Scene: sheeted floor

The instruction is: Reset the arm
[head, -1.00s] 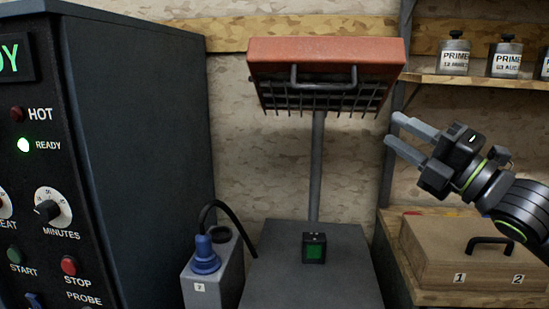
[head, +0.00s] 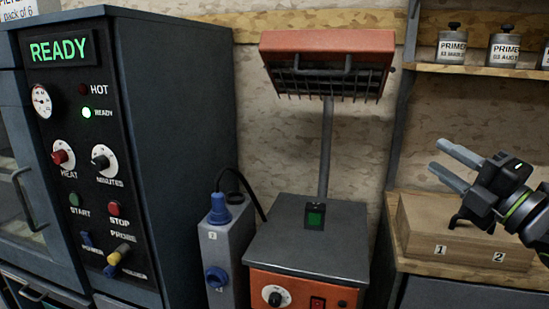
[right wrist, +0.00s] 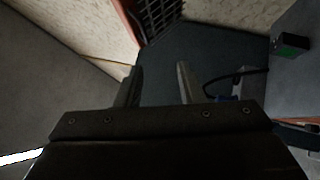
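My right gripper (head: 437,158) is at the right of the head view, its two grey fingers apart with nothing between them. It points left and hangs in free air, in front of the wall and the shelf unit, right of the red heater hood (head: 328,52) and above the wooden box (head: 465,225). In the right wrist view my right gripper (right wrist: 160,70) shows its fingers spread and empty, with the hood grille (right wrist: 158,15) beyond. My left gripper is in neither view.
A dark oven (head: 180,120) with a lit READY display stands at the left. A grey box with blue plugs (head: 222,250) stands beside the heater base (head: 310,250), which carries a small green-lit block (head: 315,216). Primer tins (head: 452,45) stand on the upper right shelf (head: 490,72).

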